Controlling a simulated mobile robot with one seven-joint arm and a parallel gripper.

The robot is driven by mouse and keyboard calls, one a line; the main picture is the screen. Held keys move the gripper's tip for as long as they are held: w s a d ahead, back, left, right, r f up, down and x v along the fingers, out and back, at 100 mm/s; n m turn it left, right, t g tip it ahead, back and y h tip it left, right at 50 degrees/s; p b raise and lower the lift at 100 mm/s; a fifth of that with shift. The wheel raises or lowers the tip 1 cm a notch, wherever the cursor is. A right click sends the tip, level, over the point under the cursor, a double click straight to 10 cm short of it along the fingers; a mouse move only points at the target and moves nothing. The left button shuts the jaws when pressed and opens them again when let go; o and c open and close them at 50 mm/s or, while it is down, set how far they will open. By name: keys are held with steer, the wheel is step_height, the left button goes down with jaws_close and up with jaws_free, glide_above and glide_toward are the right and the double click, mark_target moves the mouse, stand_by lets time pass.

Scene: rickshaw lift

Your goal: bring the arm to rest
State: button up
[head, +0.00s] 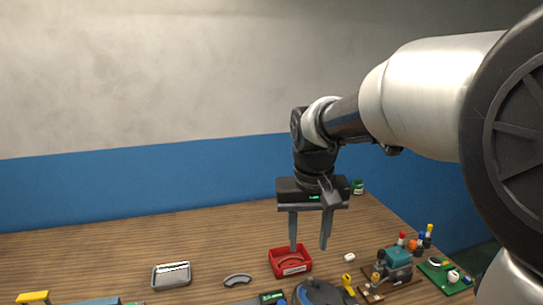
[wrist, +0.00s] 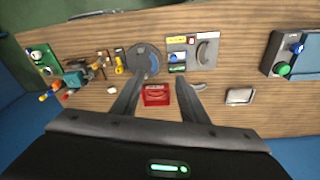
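My gripper (head: 309,231) hangs down from my arm above the wooden table, its two fingers apart with nothing between them. In the head view its fingertips are just above and behind a red tray (head: 290,262). In the wrist view the gripper (wrist: 154,92) points at the table, and the red tray (wrist: 156,95) with a curved piece inside shows between the fingers, farther off.
A metal tray (head: 172,276) and a grey curved piece (head: 237,280) lie to the left. A dark round device (head: 318,293), a teal-topped machine (head: 397,260) and a green board (head: 446,277) stand right. A green jar (head: 358,187) stands behind. The table's back left is clear.

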steer(key=s+d+r+t+p, duration=0.2)
steer(key=s+d+r, duration=0.1)
steer(key=s, duration=0.5)
steer(key=s+d+r+t+p, duration=0.1)
steer(key=s+d+r, duration=0.2)
steer(key=s, duration=0.6)
steer(key=shift+s+r+t+p, duration=0.3)
steer(key=shift+r+t+p, duration=0.1)
steer(key=shift+r, duration=0.1)
